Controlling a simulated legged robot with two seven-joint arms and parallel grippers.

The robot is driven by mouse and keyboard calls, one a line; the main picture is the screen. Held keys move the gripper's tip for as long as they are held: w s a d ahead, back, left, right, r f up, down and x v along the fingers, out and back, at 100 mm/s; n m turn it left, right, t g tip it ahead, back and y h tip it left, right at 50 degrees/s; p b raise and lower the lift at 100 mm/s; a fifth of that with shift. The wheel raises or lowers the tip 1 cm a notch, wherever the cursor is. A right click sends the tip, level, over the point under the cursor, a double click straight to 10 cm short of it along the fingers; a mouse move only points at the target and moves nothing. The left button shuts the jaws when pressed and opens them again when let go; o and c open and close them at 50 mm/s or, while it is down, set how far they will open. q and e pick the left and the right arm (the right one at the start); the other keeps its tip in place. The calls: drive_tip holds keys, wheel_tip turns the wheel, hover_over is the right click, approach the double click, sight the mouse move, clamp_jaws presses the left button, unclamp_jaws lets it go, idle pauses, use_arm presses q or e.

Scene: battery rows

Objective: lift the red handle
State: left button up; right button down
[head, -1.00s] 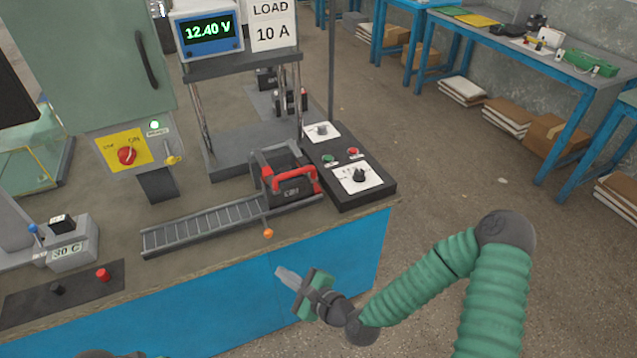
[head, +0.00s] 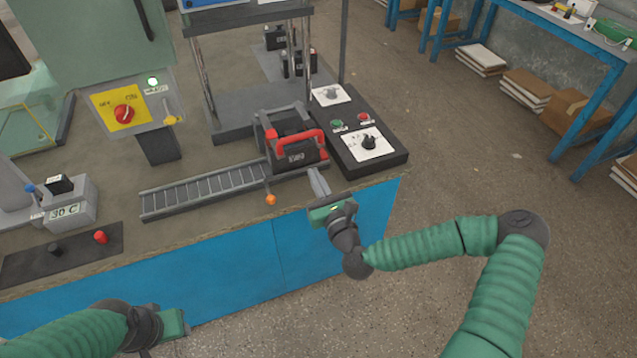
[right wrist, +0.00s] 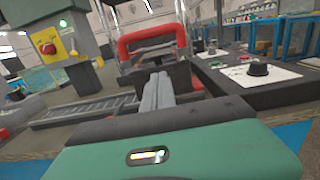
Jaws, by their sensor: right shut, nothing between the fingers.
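The red handle (head: 298,136) arches over a black battery block (head: 297,157) at the right end of a roller track. In the right wrist view the red handle (right wrist: 151,37) stands upright, ahead of my fingers. My right gripper (head: 318,180) is just in front of the block, at the bench's front edge, below the handle and apart from it. In the right wrist view its fingers (right wrist: 157,92) are together and empty. My left gripper (head: 172,325) is low at the left, in front of the blue bench front; its fingers do not show clearly.
The roller track (head: 205,193) runs left from the block, with an orange-knobbed lever (head: 270,199) at its front. A black control box (head: 365,150) with dials stands close on the right. A grey metal frame (head: 245,125) rises behind. Open floor lies to the right.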

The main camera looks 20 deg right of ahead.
drive_tip(key=w+r, duration=0.4)
drive_tip(key=w, duration=0.1)
drive_tip(key=shift+w+a, duration=0.3)
drive_tip(key=shift+r+p, duration=0.15)
drive_tip(key=shift+p, duration=0.15)
